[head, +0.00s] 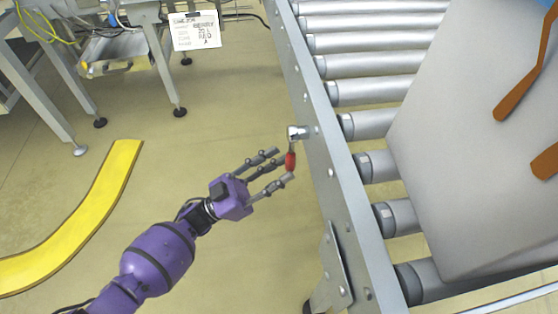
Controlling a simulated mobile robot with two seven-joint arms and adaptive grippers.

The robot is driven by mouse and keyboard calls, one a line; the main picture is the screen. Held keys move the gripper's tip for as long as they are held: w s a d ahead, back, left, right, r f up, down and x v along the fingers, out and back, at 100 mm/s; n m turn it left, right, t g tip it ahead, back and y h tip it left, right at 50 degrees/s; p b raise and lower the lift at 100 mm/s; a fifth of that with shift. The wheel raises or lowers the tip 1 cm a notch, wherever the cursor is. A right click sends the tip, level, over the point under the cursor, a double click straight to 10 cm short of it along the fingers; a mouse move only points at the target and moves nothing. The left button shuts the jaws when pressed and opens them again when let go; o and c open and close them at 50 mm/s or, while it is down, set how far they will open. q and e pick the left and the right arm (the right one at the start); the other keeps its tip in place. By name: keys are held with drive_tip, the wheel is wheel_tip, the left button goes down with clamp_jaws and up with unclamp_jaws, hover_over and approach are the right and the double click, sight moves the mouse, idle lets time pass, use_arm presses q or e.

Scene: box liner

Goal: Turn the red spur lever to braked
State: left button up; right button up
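The spur lever has a red grip (291,161) that hangs down from a silver pivot (298,132) on the outer side of the conveyor's side rail. My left gripper (283,164), on a purple arm, reaches in from the lower left. Its grey fingers are spread, and the red grip sits right at the fingertips, between the upper and lower ones. I cannot tell whether a finger touches the grip. My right gripper is not in view.
The roller conveyor's grey side rail (317,118) runs down the right of the lever. A large grey box (462,150) with brown straps lies on the rollers. A yellow floor strip (85,220) and a grey bench frame (38,88) stand left. Bare floor lies between.

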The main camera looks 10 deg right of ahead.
use_arm(q)
drive_tip(key=w+v, duration=0.1)
drive_tip(key=v, duration=0.9)
drive_tip(key=shift+s, duration=0.5)
drive_tip(key=shift+a, duration=0.1)
